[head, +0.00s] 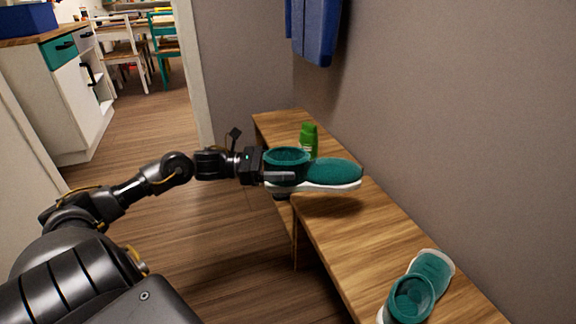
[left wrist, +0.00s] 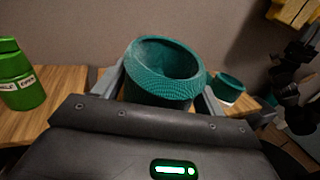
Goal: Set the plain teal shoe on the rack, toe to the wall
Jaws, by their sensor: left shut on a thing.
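A plain teal shoe (head: 335,172) with a white sole is held level above the wooden rack (head: 385,240), its toe pointing right toward the wall and its heel end out past the front edge. My left gripper (head: 280,177) is shut on its heel end. The left wrist view shows the shoe's opening (left wrist: 165,70) between the fingers. A shadow lies on the wood below; a small gap seems to remain under the sole. A second teal shoe (head: 418,287) stands on the rack's near part, also in the left wrist view (left wrist: 228,88).
A green bottle (head: 308,140) stands on the rack just behind the held shoe; it also shows in the left wrist view (left wrist: 20,78). Bare wood lies between the two shoes. A blue garment (head: 314,30) hangs on the wall above.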

